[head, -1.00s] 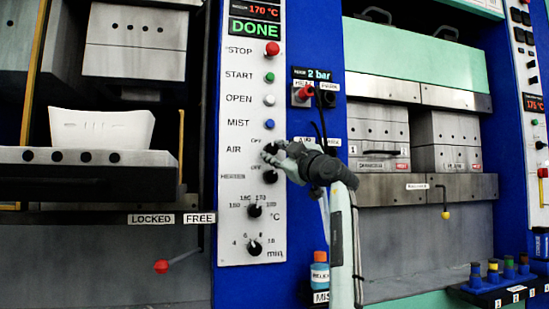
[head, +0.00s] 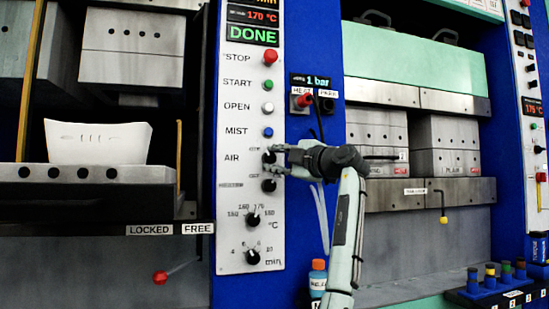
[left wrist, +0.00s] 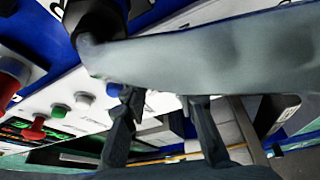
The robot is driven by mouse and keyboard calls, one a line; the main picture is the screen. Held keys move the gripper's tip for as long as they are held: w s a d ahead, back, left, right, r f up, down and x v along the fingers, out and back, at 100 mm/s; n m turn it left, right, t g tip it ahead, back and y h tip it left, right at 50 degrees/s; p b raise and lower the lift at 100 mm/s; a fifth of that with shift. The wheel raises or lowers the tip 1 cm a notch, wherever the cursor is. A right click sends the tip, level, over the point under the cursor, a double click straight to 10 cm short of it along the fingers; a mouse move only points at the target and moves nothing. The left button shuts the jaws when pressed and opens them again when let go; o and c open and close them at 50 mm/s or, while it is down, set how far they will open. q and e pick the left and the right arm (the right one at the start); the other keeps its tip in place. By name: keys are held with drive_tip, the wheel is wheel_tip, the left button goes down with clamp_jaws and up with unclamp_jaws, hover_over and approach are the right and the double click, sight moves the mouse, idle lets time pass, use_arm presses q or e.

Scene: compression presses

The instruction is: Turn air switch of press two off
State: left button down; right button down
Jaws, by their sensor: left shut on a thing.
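The air switch (head: 267,157) is a black knob beside the AIR label on the white control panel. My left gripper (head: 275,158) reaches it from the right and is shut on it, with the fingers covering part of the knob. The small gauge display (head: 311,81) right of the panel reads 1 bar. In the left wrist view the dark fingers (left wrist: 160,108) stand against the white panel, and the switch itself cannot be made out. My right gripper is not in view.
The red stop button (head: 270,56) and the start, open and mist buttons sit above the switch. The heater knob (head: 268,185) is close below. A lever with a red ball (head: 160,277) is at lower left. A bottle (head: 318,279) stands below my arm.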

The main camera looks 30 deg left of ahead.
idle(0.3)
use_arm(q)
drive_tip(key=c, duration=1.2)
unclamp_jaws()
drive_tip(key=v, duration=1.2)
drive_tip(key=shift+r, duration=0.1)
